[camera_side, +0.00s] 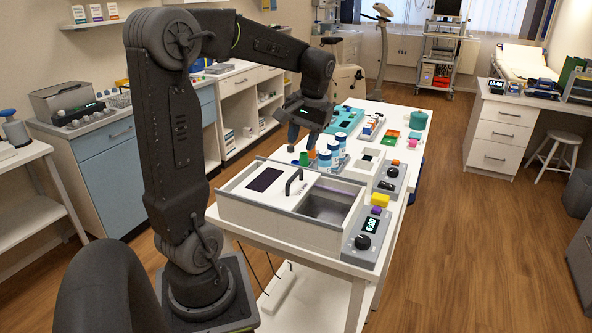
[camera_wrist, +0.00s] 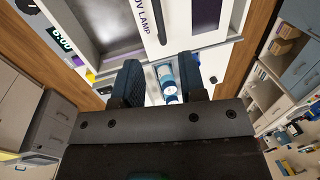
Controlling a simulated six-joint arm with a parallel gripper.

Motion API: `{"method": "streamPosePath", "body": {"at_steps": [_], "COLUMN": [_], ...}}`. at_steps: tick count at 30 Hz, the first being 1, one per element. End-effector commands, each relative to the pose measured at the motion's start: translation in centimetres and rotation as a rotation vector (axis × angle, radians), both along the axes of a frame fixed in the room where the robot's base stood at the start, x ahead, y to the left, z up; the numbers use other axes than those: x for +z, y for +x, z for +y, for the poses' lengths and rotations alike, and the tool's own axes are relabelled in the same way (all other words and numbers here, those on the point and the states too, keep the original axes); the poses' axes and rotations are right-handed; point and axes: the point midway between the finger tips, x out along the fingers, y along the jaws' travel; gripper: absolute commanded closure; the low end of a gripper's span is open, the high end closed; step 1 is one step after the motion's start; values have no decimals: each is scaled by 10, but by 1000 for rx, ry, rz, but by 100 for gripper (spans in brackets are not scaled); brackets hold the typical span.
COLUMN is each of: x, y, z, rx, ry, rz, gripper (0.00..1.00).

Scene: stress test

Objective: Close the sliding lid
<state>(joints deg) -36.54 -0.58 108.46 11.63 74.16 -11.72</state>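The box (camera_side: 265,222) on the white table has a pale sliding lid (camera_side: 268,190) with a dark window panel and a black handle (camera_side: 293,182). The lid covers the left part, and the right part of the box is open, showing its grey interior (camera_side: 326,205). In the wrist view the lid (camera_wrist: 205,15) carries "UV LAMP" lettering beside the black handle (camera_wrist: 160,20), with the opening to its left. My gripper (camera_side: 300,133) hangs behind the box, apart from the handle. In the wrist view my gripper (camera_wrist: 160,68) has its fingers spread, with nothing held between them.
Blue-and-white bottles (camera_side: 334,150) stand behind the box, close to my gripper. Another device (camera_side: 391,180) and a teal tray (camera_side: 346,119) are farther back.

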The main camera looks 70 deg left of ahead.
Motion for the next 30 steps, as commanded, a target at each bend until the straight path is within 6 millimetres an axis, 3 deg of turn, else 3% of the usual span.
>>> {"method": "streamPosePath", "body": {"at_steps": [6,13,26,30], "x": [-46,-79,-91,-90], "y": [-7,-11,-13,-13], "z": [6,10,12,12], "rx": [0,0,-1,-1], "ry": [-4,-2,0,0], "rz": [4,2,-1,-1], "gripper": [62,62,62,72]}}
